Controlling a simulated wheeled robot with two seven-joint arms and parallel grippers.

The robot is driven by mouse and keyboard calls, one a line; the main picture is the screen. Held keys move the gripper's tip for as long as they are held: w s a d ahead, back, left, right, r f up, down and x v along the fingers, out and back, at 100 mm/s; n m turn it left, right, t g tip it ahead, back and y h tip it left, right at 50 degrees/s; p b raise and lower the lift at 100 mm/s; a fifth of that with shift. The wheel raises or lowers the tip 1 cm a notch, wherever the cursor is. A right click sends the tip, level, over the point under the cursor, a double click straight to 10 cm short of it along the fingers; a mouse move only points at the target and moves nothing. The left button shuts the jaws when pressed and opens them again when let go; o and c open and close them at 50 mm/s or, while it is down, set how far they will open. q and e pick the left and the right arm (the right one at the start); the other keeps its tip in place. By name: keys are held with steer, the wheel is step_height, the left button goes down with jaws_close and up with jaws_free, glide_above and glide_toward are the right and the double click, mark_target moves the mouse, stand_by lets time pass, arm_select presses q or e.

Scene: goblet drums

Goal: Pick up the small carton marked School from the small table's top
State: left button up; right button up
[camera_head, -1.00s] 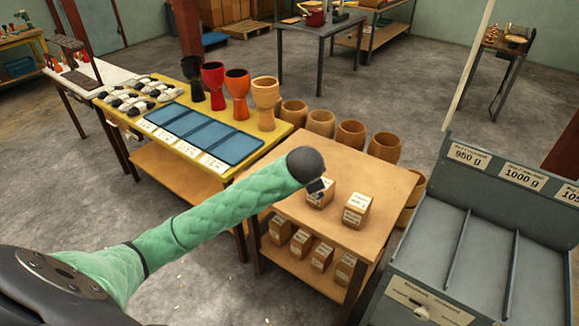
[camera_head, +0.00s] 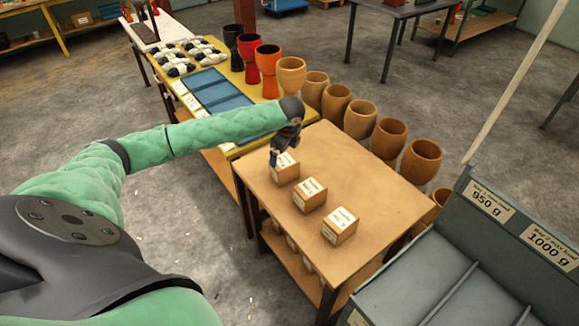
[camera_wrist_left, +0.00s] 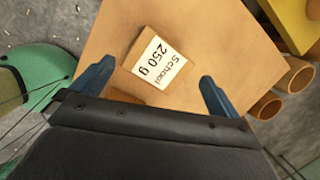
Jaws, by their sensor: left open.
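The School carton (camera_wrist_left: 161,63), a small tan box with a white label reading "School 250 g", lies ahead of and between my left fingers in the left wrist view. In the head view it appears to be the carton (camera_head: 287,169) nearest the yellow table, on the small table's top (camera_head: 375,185). My left gripper (camera_head: 274,159) is open and empty, pointing down just above that carton and partly covering it. I cannot tell the exact gap between them. My right gripper is out of view.
Two similar cartons, a middle one (camera_head: 310,195) and a near one (camera_head: 340,226), stand in line on the same top. Wooden drum shells (camera_head: 360,119) stand behind the table. A grey divided bin (camera_head: 420,290) is at lower right. The top's right part is clear.

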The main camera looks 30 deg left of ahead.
mark_target(284, 160)
arm_select(q)
steer(key=shift+d+f+m, duration=0.15)
steer(key=shift+m, duration=0.35)
steer(key=shift+d+m+h, duration=0.25)
steer(key=shift+m+h, duration=0.15)
steer(key=shift+m, duration=0.1)
steer(key=shift+s+m, duration=0.2)
steer(key=shift+m, duration=1.2)
steer(key=shift+w+f+g, duration=0.15)
steer(key=shift+f+g, duration=0.15)
steer(key=shift+f, duration=0.25)
steer(key=shift+a+f+p, duration=0.15)
steer(key=shift+f+p, duration=0.35)
steer(key=shift+f, duration=0.25)
steer(key=f, duration=0.1)
steer(key=f+p, duration=0.1)
steer(key=a+f+p, duration=0.1)
steer(key=f, duration=0.1)
steer(key=shift+w, duration=0.35)
steer(key=shift+f+p, duration=0.35)
steer(key=shift+f, duration=0.2)
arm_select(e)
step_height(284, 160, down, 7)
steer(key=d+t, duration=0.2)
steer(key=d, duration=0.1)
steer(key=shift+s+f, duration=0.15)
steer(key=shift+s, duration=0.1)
